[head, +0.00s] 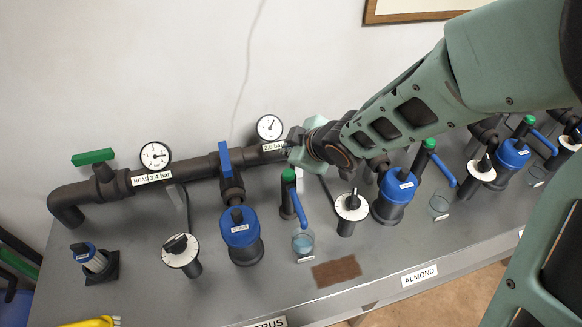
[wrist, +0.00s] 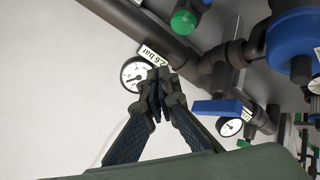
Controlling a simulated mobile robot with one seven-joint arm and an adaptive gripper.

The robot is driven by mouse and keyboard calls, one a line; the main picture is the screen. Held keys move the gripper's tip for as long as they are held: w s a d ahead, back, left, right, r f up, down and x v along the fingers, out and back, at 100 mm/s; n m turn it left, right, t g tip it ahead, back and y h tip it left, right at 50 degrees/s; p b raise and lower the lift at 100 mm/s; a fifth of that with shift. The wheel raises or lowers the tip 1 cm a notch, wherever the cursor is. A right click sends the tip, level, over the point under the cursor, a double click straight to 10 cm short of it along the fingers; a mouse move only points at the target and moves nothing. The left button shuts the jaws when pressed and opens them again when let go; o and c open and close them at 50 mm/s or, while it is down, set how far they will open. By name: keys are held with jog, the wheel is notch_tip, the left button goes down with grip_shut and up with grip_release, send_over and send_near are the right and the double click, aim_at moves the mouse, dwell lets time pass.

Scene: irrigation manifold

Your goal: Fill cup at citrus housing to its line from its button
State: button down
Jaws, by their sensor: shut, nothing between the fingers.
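The citrus housing (head: 240,236) is a blue-capped filter at the front left of centre, above a partly cut-off CITRUS label (head: 268,322). To its right stands a dark tap with a green button (head: 288,175) on top. A small clear cup (head: 303,243) stands by the tap's foot. It looks bluish inside; its line and exact level are too small to read. My gripper (head: 293,143) is shut and empty, above and behind the green button, near the 2.6 bar gauge (head: 269,127). In the wrist view, its fingertips (wrist: 160,82) meet just in front of that gauge; a green button (wrist: 183,21) shows above.
A dark pipe (head: 200,167) runs behind, with a blue valve handle (head: 225,159) and a green one (head: 94,157). White dials (head: 181,250) stand beside the housings. The ALMOND housing (head: 394,197) and its cup (head: 439,206) are to the right. A brown grate (head: 336,271) lies in front.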

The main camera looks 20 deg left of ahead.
aim_at(290, 175)
notch_tip(290, 175, up, 4)
jog(key=p, duration=0.4)
jog(key=shift+p, duration=0.4)
jog(key=shift+f, duration=0.2)
notch_tip(290, 175, down, 9)
jog(key=b, duration=0.8)
jog(key=shift+r, duration=0.15)
dwell(0.8)
jog(key=shift+f+b, duration=0.4)
jog(key=shift+b, duration=0.15)
jog(key=shift+f+b, duration=0.6)
dwell(0.5)
jog(key=shift+r, duration=0.1)
jog(key=shift+r+p, duration=0.85)
jog(key=shift+r, duration=0.05)
